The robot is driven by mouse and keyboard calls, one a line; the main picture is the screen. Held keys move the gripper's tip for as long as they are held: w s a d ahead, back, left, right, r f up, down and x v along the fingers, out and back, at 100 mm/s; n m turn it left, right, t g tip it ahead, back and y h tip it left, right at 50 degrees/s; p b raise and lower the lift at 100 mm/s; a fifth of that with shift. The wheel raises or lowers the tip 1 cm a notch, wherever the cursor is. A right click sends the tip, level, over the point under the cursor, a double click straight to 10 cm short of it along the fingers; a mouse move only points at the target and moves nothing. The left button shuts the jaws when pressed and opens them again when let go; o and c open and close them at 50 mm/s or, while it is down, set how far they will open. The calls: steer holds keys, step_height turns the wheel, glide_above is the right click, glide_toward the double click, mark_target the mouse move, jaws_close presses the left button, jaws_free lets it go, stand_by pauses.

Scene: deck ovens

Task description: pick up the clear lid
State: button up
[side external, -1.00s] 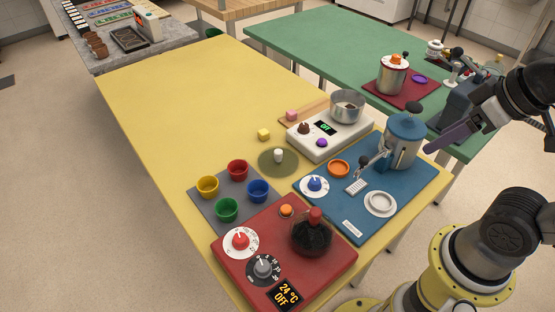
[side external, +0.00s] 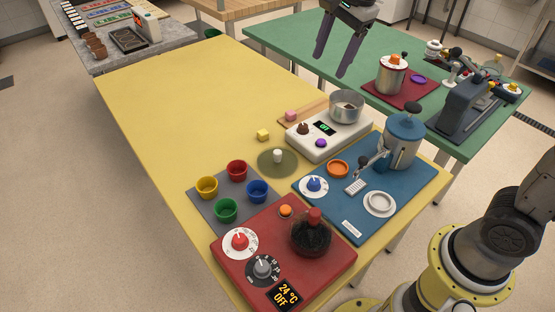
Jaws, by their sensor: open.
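The clear lid (side external: 268,167) is a round see-through disc with a short white knob. It lies flat on the yellow table (side external: 170,110), left of the white scale. My gripper (side external: 331,66) is at the top of the view, with two dark fingers pointing down. The fingers are apart with nothing between them. The gripper is high up and well clear of the lid; its exact height cannot be told.
Around the lid are a yellow cube (side external: 263,134), the white scale (side external: 308,147) bearing a metal pot (side external: 347,106), a blue station (side external: 335,217), several coloured cups on a grey mat (side external: 208,217) and a red station (side external: 300,262). The table's far left is clear.

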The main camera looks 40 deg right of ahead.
steer(key=w+a+f+m+g, duration=0.1)
steer(key=w+a+f, duration=0.2)
steer(key=w+f, duration=0.3)
steer(key=g, duration=0.2)
glide_above(277, 152)
steer(key=f, duration=1.6)
steer(key=shift+s+d+f, duration=0.1)
steer(key=shift+s+d, duration=0.15)
steer(key=shift+d, duration=0.1)
steer(key=shift+w+a+f, duration=0.15)
steer(key=shift+f, duration=1.45)
steer(key=shift+w+a+f, duration=0.1)
steer(key=shift+f, duration=1.45)
jaws_close()
